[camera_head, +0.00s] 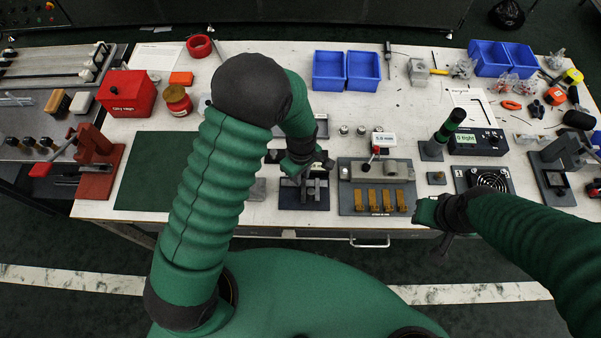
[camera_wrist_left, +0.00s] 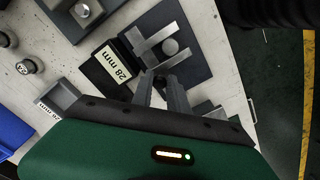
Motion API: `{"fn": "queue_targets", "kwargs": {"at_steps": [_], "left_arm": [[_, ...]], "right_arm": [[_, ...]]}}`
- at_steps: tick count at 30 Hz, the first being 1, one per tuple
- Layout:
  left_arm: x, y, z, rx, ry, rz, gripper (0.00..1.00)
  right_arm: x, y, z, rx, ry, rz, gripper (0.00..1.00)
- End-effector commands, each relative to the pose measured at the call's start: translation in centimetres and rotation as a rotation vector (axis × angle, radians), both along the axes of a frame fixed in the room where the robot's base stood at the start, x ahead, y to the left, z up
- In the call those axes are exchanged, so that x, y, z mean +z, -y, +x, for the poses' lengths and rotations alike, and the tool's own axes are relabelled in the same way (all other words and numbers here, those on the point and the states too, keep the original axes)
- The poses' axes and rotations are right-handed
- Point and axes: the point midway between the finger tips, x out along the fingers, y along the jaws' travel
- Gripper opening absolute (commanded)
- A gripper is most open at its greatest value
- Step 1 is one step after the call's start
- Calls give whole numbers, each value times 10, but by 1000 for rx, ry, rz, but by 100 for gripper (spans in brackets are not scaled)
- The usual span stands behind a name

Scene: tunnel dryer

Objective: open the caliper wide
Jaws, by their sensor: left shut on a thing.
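The caliper (camera_head: 316,190) is a grey metal device on a dark base plate at the table's front middle. In the left wrist view its metal jaws (camera_wrist_left: 150,42) stand apart around a round grey piece (camera_wrist_left: 170,47), beside a label reading "28 mm" (camera_wrist_left: 118,65). My left gripper (camera_head: 300,178) is over the caliper's left part. In the left wrist view its fingers (camera_wrist_left: 162,85) are shut at the caliper's near end; the exact grip point is partly hidden. My right gripper (camera_head: 440,222) hangs at the table's front edge, away from the caliper; its fingers are unclear.
A board with brass blocks (camera_head: 347,205) stands right of the caliper, close by. A green mat (camera_head: 150,170) lies left. Blue bins (camera_head: 329,70) stand behind. A fan unit (camera_head: 488,181) and a black display box (camera_head: 478,142) are at the right.

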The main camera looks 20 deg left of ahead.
Motion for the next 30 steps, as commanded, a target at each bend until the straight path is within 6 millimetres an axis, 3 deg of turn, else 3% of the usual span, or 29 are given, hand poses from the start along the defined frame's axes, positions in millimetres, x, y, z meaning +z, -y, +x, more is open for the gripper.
{"fn": "queue_targets", "kwargs": {"at_steps": [22,30], "left_arm": [[3,-5,8,5,21,3,0],[4,-38,0,8,22,4,0]], "right_arm": [[1,0,0,0,0,0,30],[5,0,0,-1,0,0,30]]}}
